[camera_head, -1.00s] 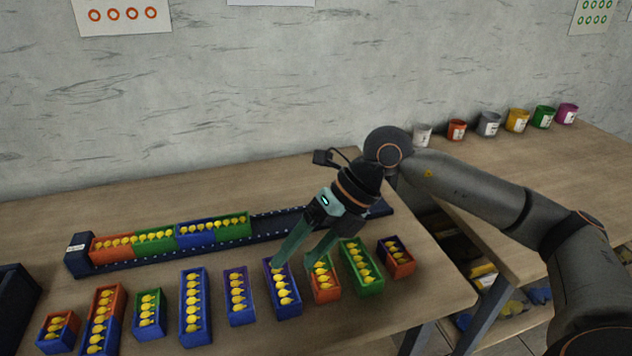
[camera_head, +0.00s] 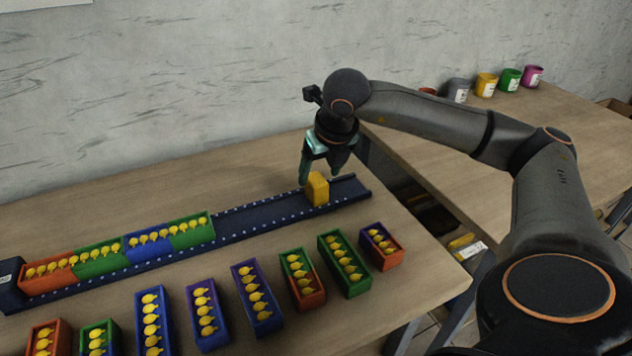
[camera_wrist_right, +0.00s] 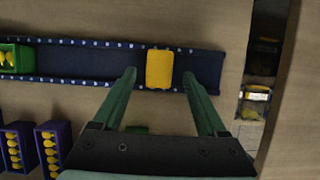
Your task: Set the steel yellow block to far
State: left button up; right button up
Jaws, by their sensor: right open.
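The yellow block (camera_head: 317,189) stands on the dark track (camera_head: 255,225), near its right end. My right gripper (camera_head: 319,176) is over the track at the block, pointing down. In the right wrist view the block (camera_wrist_right: 160,69) shows between the two green fingertips of my open right gripper (camera_wrist_right: 159,74), with a gap on each side. My left gripper is out of view.
Several separate trays, such as a green one (camera_head: 357,286), stand in a row in front. Paint cans (camera_head: 487,85) stand on the back right table. The track between trays and block is clear.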

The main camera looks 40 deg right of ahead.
aim_at(317, 179)
jog(key=shift+x, duration=2.05)
jog(key=shift+c, duration=0.2)
grip_shut()
